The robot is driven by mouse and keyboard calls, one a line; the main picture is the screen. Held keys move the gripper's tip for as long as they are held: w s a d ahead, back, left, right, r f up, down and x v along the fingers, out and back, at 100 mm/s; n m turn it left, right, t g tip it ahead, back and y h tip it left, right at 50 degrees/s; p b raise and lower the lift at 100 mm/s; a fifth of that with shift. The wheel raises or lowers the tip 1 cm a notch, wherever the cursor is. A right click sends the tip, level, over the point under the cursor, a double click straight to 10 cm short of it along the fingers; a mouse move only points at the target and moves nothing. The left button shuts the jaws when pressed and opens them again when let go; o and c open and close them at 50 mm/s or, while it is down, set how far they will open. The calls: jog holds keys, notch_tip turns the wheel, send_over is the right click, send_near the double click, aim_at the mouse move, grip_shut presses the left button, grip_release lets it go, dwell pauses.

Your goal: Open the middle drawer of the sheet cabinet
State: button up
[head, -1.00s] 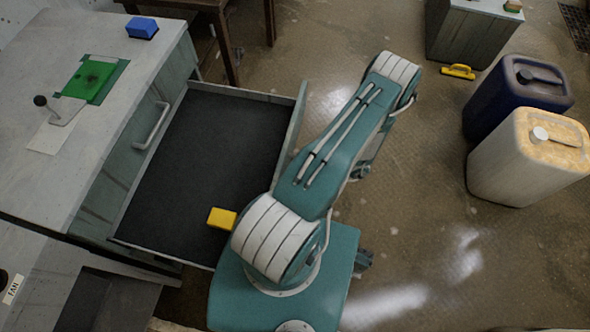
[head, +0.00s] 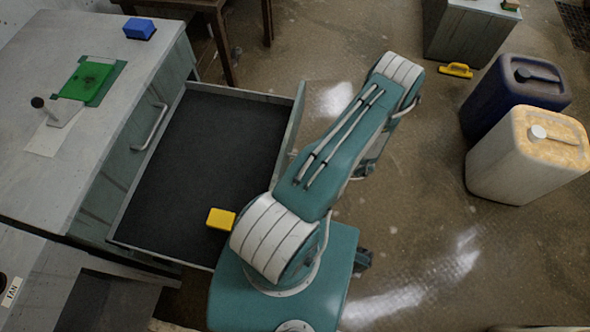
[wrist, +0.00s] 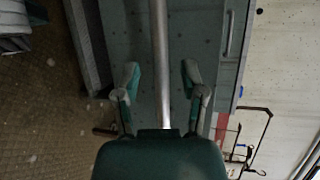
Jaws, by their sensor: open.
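The sheet cabinet (head: 95,190) stands at the left in the head view. A drawer (head: 215,120) below its closed top drawer stands pulled far out. It has a dark floor and holds a yellow block (head: 220,218) at its near end. The top drawer's handle (head: 150,127) shows on the cabinet front. In the wrist view my gripper (wrist: 160,72) is open, with one finger on each side of a silver bar (wrist: 160,40), which looks like a drawer handle. I cannot tell whether the fingers touch it. My arm hides the gripper in the head view.
A blue block (head: 140,29) and a green pad (head: 90,80) lie on the cabinet top. A dark blue canister (head: 510,90) and a cream canister (head: 525,165) stand on the floor at the right. The floor between my arm and them is clear.

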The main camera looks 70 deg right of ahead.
jog(key=v, duration=1)
jog(key=shift+s+d+f, duration=0.1)
jog(key=shift+s, duration=0.05)
